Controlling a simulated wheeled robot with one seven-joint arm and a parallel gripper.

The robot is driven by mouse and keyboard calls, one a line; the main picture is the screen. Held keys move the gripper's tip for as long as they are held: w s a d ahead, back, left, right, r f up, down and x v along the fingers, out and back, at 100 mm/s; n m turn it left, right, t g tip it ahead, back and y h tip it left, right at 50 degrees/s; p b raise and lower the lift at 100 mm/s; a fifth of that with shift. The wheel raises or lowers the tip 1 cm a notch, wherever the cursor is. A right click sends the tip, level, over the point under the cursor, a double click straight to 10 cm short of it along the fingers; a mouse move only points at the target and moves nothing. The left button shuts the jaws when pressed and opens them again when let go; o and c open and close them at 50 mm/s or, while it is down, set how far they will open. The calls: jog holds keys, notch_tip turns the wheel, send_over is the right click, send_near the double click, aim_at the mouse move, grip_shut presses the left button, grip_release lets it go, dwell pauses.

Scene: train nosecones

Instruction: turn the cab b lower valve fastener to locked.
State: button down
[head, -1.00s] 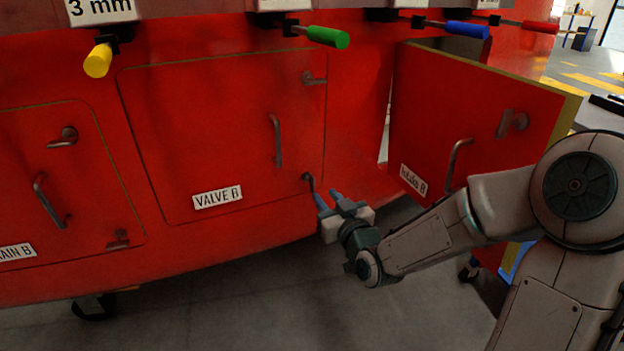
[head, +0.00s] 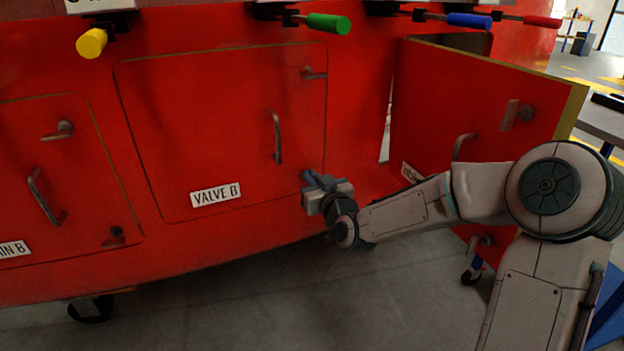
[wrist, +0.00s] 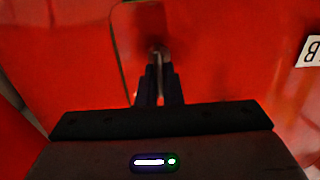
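The VALVE B door (head: 225,120) is a red panel, flush with the red body. Its lower fastener is a small metal lever at the door's lower right corner, mostly hidden by my gripper in the head view. My gripper (head: 317,178) is at that corner. In the wrist view, the lever (wrist: 157,58) runs down between the two dark fingers of my gripper (wrist: 158,82). The fingers are close on either side of it; whether they press on it I cannot tell. The upper fastener (head: 314,73) points right, across the door's edge. The VALVE B label (head: 215,195) is at lower left.
A bar handle (head: 276,137) stands on the same door. To the right, a red door (head: 450,100) stands swung open close to my arm. Another closed door (head: 50,170) is at left. Colored handles, including a green one (head: 328,23), jut out above.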

dwell(0.4)
jog(key=m, duration=0.2)
jog(key=m+p, duration=0.1)
jog(key=m, duration=0.1)
jog(key=shift+w+d+m+p, duration=0.1)
jog(key=shift+d+m+p, duration=0.1)
jog(key=shift+m+p, duration=0.1)
jog(key=shift+w+d+f+m+p, duration=0.15)
jog(key=shift+m+p, duration=0.55)
jog(key=shift+m, duration=1.55)
jog(key=shift+s+d+f+m+p, duration=0.2)
jog(key=shift+m+p, duration=0.5)
jog(key=shift+m, duration=1.5)
jog(key=shift+w+f+m+p, duration=0.25)
jog(key=shift+m+p, duration=0.45)
jog(key=shift+m, duration=1.55)
jog(key=c, duration=1.6)
grip_release()
